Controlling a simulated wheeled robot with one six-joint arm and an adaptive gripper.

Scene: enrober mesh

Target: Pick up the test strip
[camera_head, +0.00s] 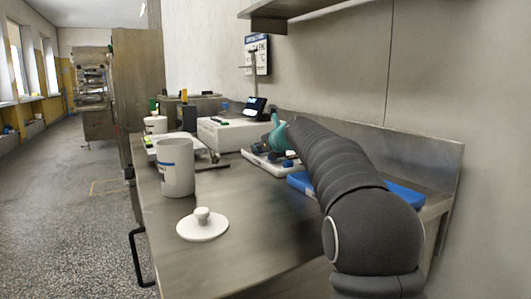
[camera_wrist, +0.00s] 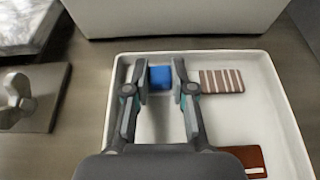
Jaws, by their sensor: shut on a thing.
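In the wrist view, my gripper (camera_wrist: 160,88) is shut on a small blue block (camera_wrist: 160,77), which sits between its two fingertips. The block is over the far part of a shallow white tray (camera_wrist: 284,110); I cannot tell whether it touches the tray floor. A flat brown-and-white striped piece (camera_wrist: 221,81) lies in the tray just right of the right finger. A flat dark brown piece (camera_wrist: 250,160) lies nearer, partly hidden by my gripper. No label shows which piece is the test strip.
A pale box (camera_wrist: 175,15) stands right behind the tray. A grey metal piece with a knob (camera_wrist: 18,92) lies left of it. In the head view, a white canister (camera_head: 176,168) and a white knobbed lid (camera_head: 203,226) stand on the steel table (camera_head: 262,215). A wall rises at right.

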